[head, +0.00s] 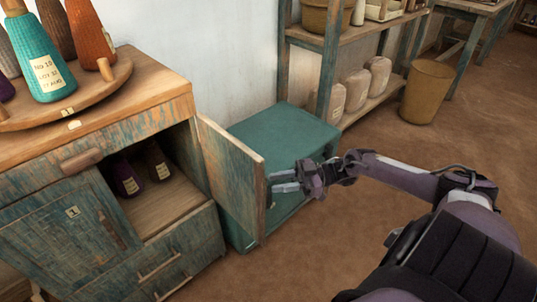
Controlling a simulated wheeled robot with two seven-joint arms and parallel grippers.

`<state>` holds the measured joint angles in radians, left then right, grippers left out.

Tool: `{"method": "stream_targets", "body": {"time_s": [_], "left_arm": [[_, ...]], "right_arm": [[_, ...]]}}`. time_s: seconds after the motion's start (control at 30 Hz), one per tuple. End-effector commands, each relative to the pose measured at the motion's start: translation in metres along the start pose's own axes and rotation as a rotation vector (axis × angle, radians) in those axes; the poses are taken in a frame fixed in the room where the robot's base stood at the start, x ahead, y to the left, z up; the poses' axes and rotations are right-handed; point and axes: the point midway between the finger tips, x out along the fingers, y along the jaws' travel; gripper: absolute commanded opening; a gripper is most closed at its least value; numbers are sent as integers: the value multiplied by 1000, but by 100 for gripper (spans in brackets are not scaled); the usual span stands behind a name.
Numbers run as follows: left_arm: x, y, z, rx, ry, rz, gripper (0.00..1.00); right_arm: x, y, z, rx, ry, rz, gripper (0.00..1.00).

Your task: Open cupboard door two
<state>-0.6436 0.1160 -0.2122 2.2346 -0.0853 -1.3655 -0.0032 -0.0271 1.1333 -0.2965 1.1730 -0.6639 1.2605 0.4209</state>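The cupboard (120,175) stands at the left. Its right-hand door (232,178), which I take for door two, is swung out and stands wide open, its inner face towards me. I see no number on that face. The left door (65,235), with a "1" tag, is shut. My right gripper (272,183) is beside the free edge of the open door, on its outer side. Its two fingers point left at the door and show a gap between them. Whether they touch the door or its handle is hidden. My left gripper is out of view.
Dark yarn cones (127,180) stand inside the open compartment. A round wooden tray (60,112) with cones sits on the cupboard top. A teal chest (290,130) stands behind the open door. A shelf (345,40) and a bin (427,90) are further back. Floor at right is clear.

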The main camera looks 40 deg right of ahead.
Motion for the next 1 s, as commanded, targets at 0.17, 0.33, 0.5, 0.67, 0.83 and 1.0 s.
{"method": "stream_targets", "body": {"time_s": [0.17,0.33,0.5,0.67,0.83,1.0], "left_arm": [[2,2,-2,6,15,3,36],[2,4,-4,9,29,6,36],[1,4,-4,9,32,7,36],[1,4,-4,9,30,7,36],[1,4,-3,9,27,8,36],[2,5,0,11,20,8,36]], "right_arm": [[-27,0,1,1,-3,1,30],[-35,0,0,0,0,0,30],[-35,0,0,0,1,-1,30],[-35,0,0,0,1,0,30],[-35,0,0,0,1,0,30],[-35,0,0,0,0,0,30]]}}
